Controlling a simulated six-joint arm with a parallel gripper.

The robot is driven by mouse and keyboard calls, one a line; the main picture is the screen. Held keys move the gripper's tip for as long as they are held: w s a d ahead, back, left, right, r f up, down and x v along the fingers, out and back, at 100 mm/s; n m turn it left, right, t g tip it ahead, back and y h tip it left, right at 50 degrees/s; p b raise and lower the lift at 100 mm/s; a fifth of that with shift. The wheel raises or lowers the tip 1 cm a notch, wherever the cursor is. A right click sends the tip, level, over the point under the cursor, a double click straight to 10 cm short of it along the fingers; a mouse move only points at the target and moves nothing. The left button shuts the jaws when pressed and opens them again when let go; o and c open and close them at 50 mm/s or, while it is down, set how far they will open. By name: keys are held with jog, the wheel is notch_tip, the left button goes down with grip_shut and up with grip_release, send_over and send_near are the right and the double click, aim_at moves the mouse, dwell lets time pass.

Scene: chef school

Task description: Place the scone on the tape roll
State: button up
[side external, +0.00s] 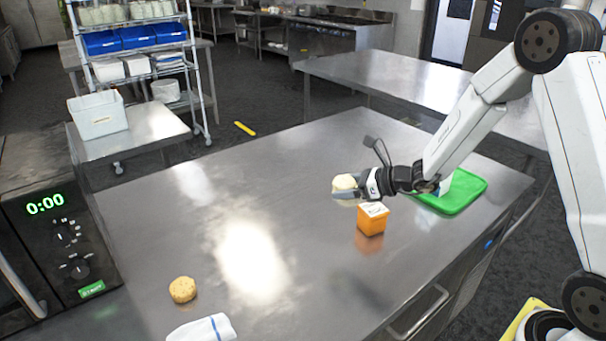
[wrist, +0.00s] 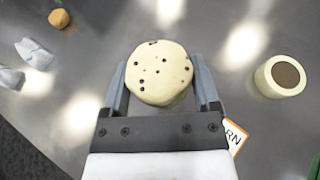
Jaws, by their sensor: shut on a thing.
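The scone (wrist: 160,72) is pale, round and dotted with dark bits. My gripper (wrist: 160,88) is shut on it, one finger on each side. In the side external view my gripper (side external: 348,194) holds the scone (side external: 344,183) above the steel table, left of my wrist. The tape roll (wrist: 280,77) is a cream cylinder with a brown centre, standing on the table to the right of the scone in the wrist view, apart from it. I cannot pick the tape roll out clearly in the side external view, where the gripper and scone may hide it.
An orange box (side external: 371,220) with a white top stands close to my gripper. A green tray (side external: 465,193) lies at the right of the table. A golden round biscuit (side external: 183,289) and a white cloth (side external: 202,329) lie front left, near a microwave (side external: 55,230). The table's middle is clear.

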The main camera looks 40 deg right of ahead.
jog(key=d+r+m+t+h, duration=0.25)
jog(key=d+m+h, duration=0.25)
jog(key=d, duration=0.9)
jog(key=shift+g, duration=0.35)
jog(key=w+d+f, duration=0.1)
jog(key=w+f, duration=0.1)
jog(key=w, duration=0.2)
jog(key=w+d+f, duration=0.1)
jog(key=w+f, duration=0.2)
jog(key=w, duration=0.1)
jog(key=w+d+f, duration=0.1)
jog(key=w+f, duration=0.2)
jog(key=w, duration=0.1)
jog(key=shift+w+f, duration=0.15)
jog(key=shift+w, duration=0.15)
jog(key=shift+w+f+n, duration=0.3)
jog(key=shift+w+f, duration=0.05)
jog(key=shift+f, duration=0.1)
jog(key=shift+d, duration=0.1)
jog(key=shift+w+f, duration=0.3)
jog(key=shift+f, duration=1.55)
jog(key=shift+f, duration=0.15)
